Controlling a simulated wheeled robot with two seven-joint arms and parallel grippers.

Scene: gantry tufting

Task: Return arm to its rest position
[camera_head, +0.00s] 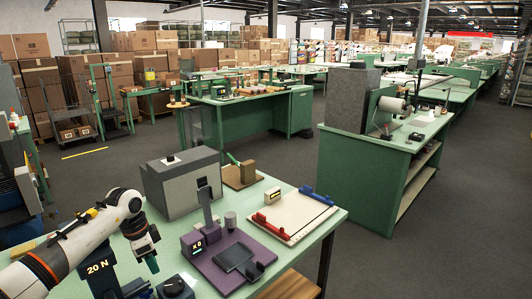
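My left arm comes in from the lower left, white with orange and black bands, and bends down at the wrist. My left gripper (147,262) is dark and points down over the left part of the green table (334,216). Its fingers are small and partly hidden, so I cannot tell whether they are open or shut. I see nothing clearly held in it. My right arm and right gripper are not in view.
The table holds a grey box (181,182), a purple-based device (230,262), a white board (294,215) with red and blue clamps, and a brown block (248,171). A dark "20 N" unit (98,267) is close beside my arm. Grey floor (270,150) lies open beyond.

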